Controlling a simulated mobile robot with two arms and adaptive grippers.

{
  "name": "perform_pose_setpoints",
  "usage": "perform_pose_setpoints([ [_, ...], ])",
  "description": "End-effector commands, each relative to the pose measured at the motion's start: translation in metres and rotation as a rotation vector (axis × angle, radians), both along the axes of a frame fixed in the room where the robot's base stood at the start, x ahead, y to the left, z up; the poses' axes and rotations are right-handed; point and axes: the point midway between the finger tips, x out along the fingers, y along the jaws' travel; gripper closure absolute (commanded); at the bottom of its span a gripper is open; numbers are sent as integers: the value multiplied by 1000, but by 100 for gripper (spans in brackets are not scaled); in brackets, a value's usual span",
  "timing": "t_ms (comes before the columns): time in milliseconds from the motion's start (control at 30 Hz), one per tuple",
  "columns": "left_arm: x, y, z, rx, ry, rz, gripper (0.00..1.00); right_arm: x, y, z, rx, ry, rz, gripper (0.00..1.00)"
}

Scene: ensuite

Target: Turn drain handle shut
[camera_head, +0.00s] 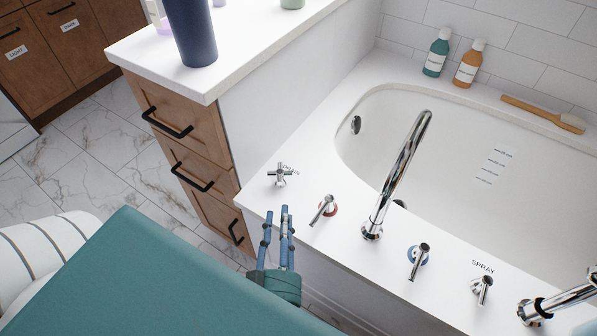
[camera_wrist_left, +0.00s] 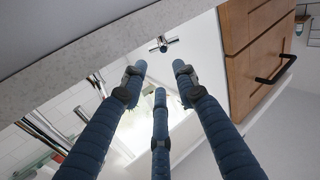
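The drain handle (camera_head: 280,174) is a small chrome cross handle on the white tub deck, near its left corner, with partly hidden lettering beside it. It also shows in the left wrist view (camera_wrist_left: 163,43), just beyond the fingertips. My left gripper (camera_head: 277,212) has blue fingers. In the head view it is below the handle, by the deck's front edge. In the left wrist view the fingers (camera_wrist_left: 159,70) are spread with nothing between them, and there is a gap to the handle. My right gripper is not in view.
A red-ringed tap handle (camera_head: 323,209) and the tall chrome spout (camera_head: 398,180) stand right of the drain handle. Farther right are a blue-ringed handle (camera_head: 419,260) and the spray handle (camera_head: 482,290). A wooden drawer cabinet (camera_head: 185,125) with black pulls borders the tub at left.

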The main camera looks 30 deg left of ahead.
Motion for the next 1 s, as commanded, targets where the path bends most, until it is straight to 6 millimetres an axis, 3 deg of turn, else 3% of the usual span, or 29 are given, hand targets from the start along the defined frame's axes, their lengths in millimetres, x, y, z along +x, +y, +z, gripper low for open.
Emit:
perform_pose_setpoints([
  [100, -8, 5, -4, -27, 12, 34, 70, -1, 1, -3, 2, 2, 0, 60],
  [233, -1, 10, -5, -31, 12, 41, 70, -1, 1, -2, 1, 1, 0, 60],
  [700, 71, 50, -4, -29, 10, 37, 70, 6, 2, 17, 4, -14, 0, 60],
  [1000, 85, 58, -5, -29, 13, 36, 70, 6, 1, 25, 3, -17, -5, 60],
])
